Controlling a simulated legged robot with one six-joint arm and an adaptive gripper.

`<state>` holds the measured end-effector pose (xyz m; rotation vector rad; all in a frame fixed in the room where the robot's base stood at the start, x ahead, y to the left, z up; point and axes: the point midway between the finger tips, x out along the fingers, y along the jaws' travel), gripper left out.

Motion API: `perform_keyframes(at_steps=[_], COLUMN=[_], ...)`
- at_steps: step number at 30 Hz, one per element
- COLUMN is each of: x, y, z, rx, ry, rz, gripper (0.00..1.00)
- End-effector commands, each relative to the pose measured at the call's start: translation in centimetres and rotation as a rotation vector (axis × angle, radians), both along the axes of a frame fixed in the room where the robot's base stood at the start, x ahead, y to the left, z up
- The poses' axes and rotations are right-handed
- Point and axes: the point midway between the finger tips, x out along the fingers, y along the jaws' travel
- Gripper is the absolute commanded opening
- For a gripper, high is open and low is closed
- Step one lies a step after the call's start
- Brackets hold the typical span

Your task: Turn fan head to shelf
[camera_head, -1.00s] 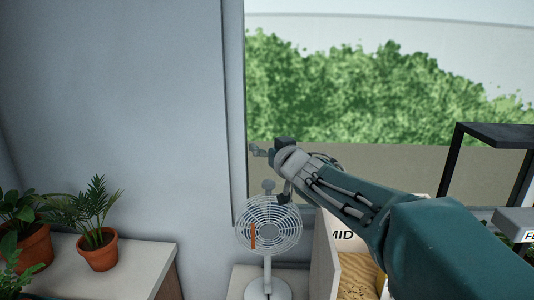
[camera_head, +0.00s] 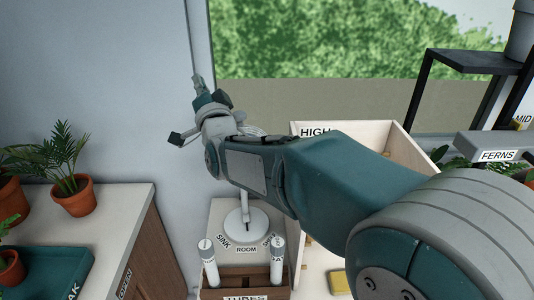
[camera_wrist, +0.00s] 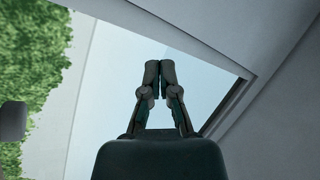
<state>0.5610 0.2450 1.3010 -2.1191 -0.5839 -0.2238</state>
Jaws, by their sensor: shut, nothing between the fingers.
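The white fan's round base and short stand (camera_head: 245,222) show on a pale cabinet top below my arm. The fan head is hidden behind my arm, so I cannot tell which way it faces. Labels reading SINK and ROOM lie around the base; a third is partly covered. My gripper (camera_head: 197,82) is up and left of the fan, against the wall and window edge, pointing up. In the wrist view my gripper (camera_wrist: 160,68) is shut with its fingertips together and nothing between them.
A counter (camera_head: 110,205) at left holds potted palms (camera_head: 72,182) and a teal tray (camera_head: 50,268). A box (camera_head: 245,285) with white tubes stands in front of the fan. A pale open bin (camera_head: 375,130) labelled HIGH is right of it, partly behind my arm.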

Motion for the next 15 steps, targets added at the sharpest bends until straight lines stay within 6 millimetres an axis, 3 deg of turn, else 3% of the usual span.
perform_keyframes(at_steps=[8,15], x=[-1.4,-3.2], y=[-0.6,-2.2], z=[-2.5,-5.9], rx=[0.288,0.487], ry=[0.057,0.113], rz=[-0.118,-0.279], gripper=[0.0,0.0])
